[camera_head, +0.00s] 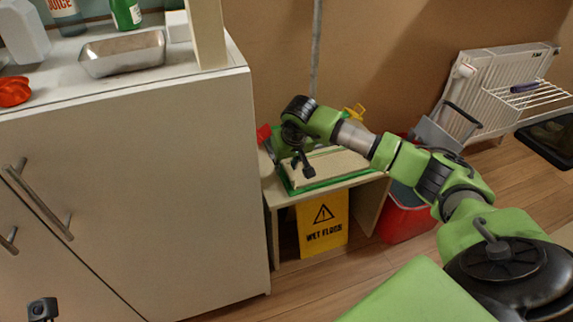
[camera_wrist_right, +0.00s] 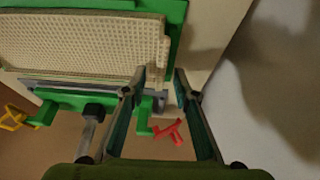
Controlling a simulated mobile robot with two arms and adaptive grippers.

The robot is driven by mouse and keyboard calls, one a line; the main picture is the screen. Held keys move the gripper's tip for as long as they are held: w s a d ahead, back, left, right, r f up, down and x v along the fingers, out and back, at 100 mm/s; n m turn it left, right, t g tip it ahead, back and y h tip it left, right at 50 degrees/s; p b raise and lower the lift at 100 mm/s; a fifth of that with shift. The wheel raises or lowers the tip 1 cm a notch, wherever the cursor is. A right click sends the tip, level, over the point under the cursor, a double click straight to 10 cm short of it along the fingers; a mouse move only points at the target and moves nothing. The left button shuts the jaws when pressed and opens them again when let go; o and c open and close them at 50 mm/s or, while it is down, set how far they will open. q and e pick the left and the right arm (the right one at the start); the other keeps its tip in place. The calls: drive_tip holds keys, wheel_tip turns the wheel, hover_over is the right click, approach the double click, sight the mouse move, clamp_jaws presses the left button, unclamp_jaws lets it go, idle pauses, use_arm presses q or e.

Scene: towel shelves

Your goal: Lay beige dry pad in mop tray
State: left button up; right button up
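The beige pad (camera_head: 338,165) lies flat in or on the green mop tray (camera_head: 322,186) on a low bench. In the right wrist view the pad (camera_wrist_right: 85,45) shows a woven face, with the green tray (camera_wrist_right: 172,28) behind it. My right gripper (camera_head: 300,168) is at the left end of the pad. In the wrist view its fingers (camera_wrist_right: 162,72) are apart at the pad's corner, with a gap between the tips. One fingertip overlaps the pad's edge; I cannot tell whether it touches. A dark piece at the lower left seems to be my left gripper (camera_head: 42,308).
A white cabinet (camera_head: 140,190) stands close on the left, with a metal tray (camera_head: 122,55) on top. A yellow wet-floor sign (camera_head: 322,222) is under the bench. A red bucket (camera_head: 402,222) stands to its right. A white rack (camera_head: 495,85) leans on the wall.

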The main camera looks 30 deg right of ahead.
drive_tip(key=shift+r, duration=0.1)
drive_tip(key=v, duration=1.1)
drive_tip(key=shift+s+r, duration=0.25)
drive_tip(key=shift+r, duration=0.1)
